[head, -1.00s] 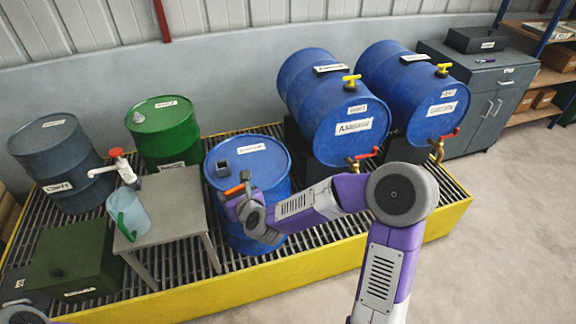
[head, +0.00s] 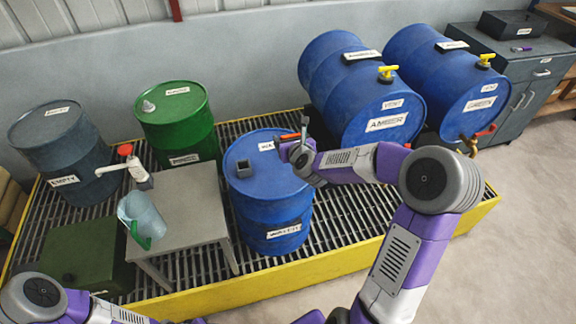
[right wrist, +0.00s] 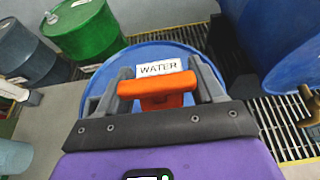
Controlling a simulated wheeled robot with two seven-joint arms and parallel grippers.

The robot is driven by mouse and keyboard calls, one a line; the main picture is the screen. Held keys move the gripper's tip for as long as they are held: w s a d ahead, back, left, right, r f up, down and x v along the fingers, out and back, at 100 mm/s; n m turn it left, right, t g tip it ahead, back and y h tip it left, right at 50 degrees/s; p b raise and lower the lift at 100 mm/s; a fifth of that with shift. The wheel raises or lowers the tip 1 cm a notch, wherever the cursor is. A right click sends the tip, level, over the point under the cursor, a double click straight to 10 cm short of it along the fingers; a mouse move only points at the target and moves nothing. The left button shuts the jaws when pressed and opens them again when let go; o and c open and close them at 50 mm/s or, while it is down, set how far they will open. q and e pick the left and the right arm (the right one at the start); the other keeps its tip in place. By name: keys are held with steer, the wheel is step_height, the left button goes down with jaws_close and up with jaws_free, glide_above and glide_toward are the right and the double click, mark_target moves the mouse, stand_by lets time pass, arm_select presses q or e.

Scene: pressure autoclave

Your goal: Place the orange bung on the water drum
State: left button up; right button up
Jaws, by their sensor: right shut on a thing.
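The water drum (head: 272,205) is a blue upright drum on the grating, with a white label on its lid and a small dark square fitting (head: 243,169) at the lid's left. The drum's lid and its WATER label also show in the right wrist view (right wrist: 158,68). My right gripper (head: 304,128) is over the lid's right back edge. It is shut on the orange bung (right wrist: 158,91), which lies crosswise between the fingers in the right wrist view. I cannot tell the gap between bung and lid.
Two blue drums (head: 360,100) lie on their sides behind and to the right, close to my right gripper. A grey table (head: 190,205) with a clear jug (head: 140,216) stands left of the water drum. A green drum (head: 180,120) and a dark drum (head: 60,145) stand further left.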

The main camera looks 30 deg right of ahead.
step_height(320, 180, down, 9)
steer(key=b, duration=0.3)
steer(key=shift+d+f, duration=0.1)
steer(key=shift+f, duration=0.1)
steer(key=shift+f, duration=0.1)
steer(key=o, duration=0.6)
steer(key=shift+f, duration=0.15)
steer(key=o, duration=0.4)
steer(key=shift+o, duration=0.2)
steer(key=shift+r, duration=0.2)
